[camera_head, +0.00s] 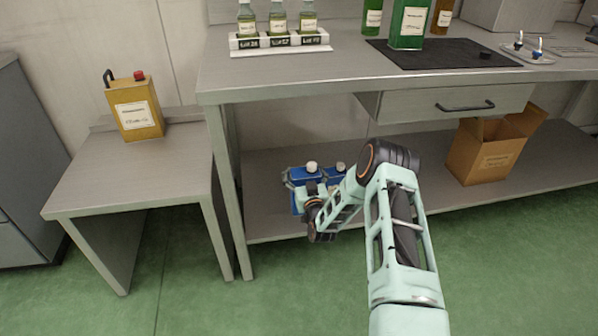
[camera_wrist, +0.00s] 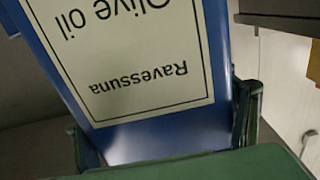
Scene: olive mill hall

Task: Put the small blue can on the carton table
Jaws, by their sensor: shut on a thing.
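A blue can with a white cap (camera_head: 303,176) is on the lower shelf under the workbench, partly hidden by my gripper (camera_head: 311,190). A second white cap on blue shows just to its right (camera_head: 340,167), mostly behind my arm. In the wrist view, a blue can (camera_wrist: 182,139) with a cream "Ravessuna Olive oil" label, upside down in the picture, fills the space between my fingers. My gripper is shut on this can. Whether its base touches the shelf is hidden. A low grey table (camera_head: 75,187) stands at the left with a yellow can (camera_head: 135,108) on it.
The low table's front is bare. The workbench leg (camera_head: 232,190) stands between it and the shelf (camera_head: 262,160). The bench top and drawer (camera_head: 450,104) overhang the shelf. An open cardboard carton (camera_head: 482,152) sits on the shelf at right. Bottles (camera_head: 278,22) stand above.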

